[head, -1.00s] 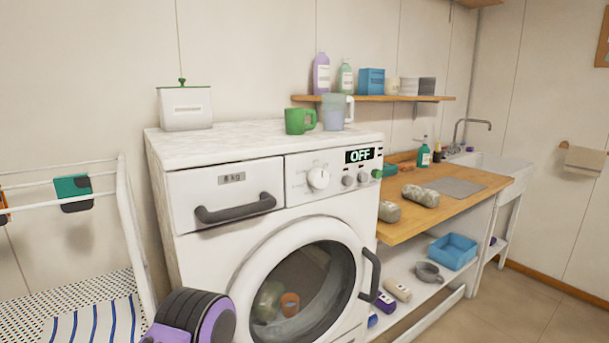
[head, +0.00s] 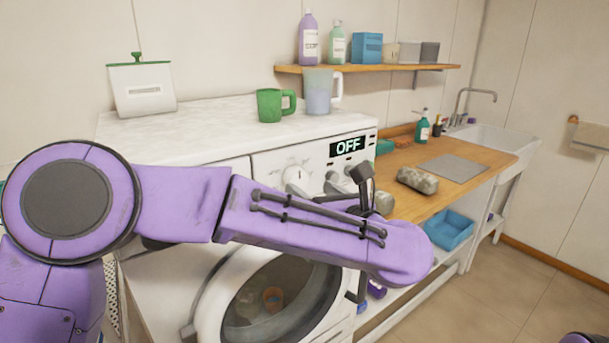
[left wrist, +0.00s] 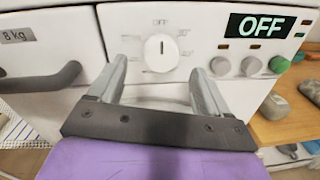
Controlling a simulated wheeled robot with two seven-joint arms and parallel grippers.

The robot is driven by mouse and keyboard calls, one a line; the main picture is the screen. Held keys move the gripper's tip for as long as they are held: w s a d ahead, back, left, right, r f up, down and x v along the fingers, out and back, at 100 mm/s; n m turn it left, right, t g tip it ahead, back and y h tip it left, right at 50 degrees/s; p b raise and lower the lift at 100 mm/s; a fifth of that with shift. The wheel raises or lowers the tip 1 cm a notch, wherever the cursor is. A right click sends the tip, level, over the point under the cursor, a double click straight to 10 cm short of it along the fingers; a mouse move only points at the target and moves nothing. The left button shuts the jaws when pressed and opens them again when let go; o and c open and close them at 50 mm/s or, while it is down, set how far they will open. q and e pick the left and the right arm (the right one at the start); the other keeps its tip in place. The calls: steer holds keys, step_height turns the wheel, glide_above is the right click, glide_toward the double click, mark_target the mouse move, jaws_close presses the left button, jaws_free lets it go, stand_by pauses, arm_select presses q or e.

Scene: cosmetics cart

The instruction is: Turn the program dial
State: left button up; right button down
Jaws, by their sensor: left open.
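The program dial (left wrist: 160,53) is a round white knob with a dark pointer line, pointing straight up, on the washing machine's front panel. In the head view the dial (head: 297,178) shows just above my left arm. The display (left wrist: 262,26) beside it reads OFF. My left gripper (left wrist: 158,77) is open in the left wrist view, its two grey fingers spread below and to either side of the dial, with nothing between them. My right gripper is not in view.
Smaller grey knobs (left wrist: 251,65) and a green button (left wrist: 279,64) sit right of the dial. The dark drawer handle (left wrist: 42,78) is at left. A green mug (head: 270,105) and a clear jug (head: 318,92) stand on the machine's top. A wooden counter (head: 400,205) adjoins at right.

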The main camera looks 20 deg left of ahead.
mark_target(299, 181)
arm_select(q)
steer(key=p+x, duration=0.1)
steer(key=x, duration=0.4)
steer(key=shift+d, duration=0.1)
steer(key=shift+f, duration=0.1)
steer(key=c, duration=1)
steer(key=shift+c, duration=0.2)
